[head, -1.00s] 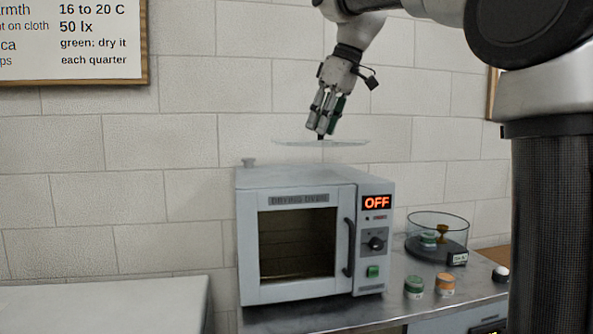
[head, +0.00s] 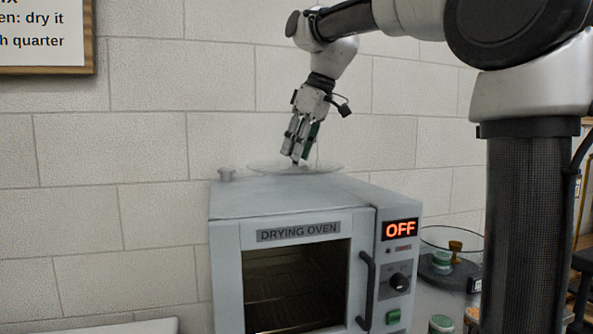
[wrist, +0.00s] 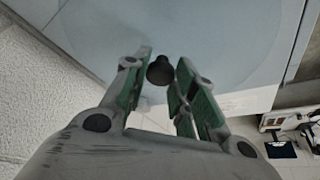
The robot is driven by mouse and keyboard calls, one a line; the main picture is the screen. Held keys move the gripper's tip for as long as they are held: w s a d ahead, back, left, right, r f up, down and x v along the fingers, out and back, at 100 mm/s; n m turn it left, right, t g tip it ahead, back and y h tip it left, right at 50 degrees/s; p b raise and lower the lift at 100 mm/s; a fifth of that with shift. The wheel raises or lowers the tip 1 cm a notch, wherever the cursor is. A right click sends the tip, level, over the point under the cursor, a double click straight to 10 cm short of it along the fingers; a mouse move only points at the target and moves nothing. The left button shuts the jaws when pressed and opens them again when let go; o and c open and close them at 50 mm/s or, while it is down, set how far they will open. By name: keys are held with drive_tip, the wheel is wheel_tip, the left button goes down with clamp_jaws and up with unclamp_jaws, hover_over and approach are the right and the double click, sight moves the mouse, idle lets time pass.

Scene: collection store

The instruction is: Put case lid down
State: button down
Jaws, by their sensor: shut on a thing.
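The case lid (head: 268,168) is a clear round disc with a dark knob (wrist: 160,72). My gripper (head: 297,160) points down and is shut on this knob; the green-padded fingers (wrist: 160,75) sit on either side of it in the wrist view. The lid is level over the top of the drying oven (head: 290,195), towards its back; I cannot tell whether it touches the oven top. The clear round case (head: 462,238) stands open at the right with a gold cup (head: 455,247) and a green-and-white jar (head: 441,262) inside. My arm column partly hides it.
The oven's display reads OFF. A green jar (head: 441,323) and an orange jar (head: 472,315) stand right of the oven. A framed notice (head: 45,35) hangs on the wall.

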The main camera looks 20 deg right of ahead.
sight(298, 164)
drive_tip(key=shift+f, duration=2.3)
drive_tip(key=c, duration=1.1)
unclamp_jaws()
drive_tip(key=shift+f, duration=0.15)
drive_tip(key=shift+c, duration=0.2)
drive_tip(key=v, duration=1.2)
drive_tip(key=shift+s, duration=0.1)
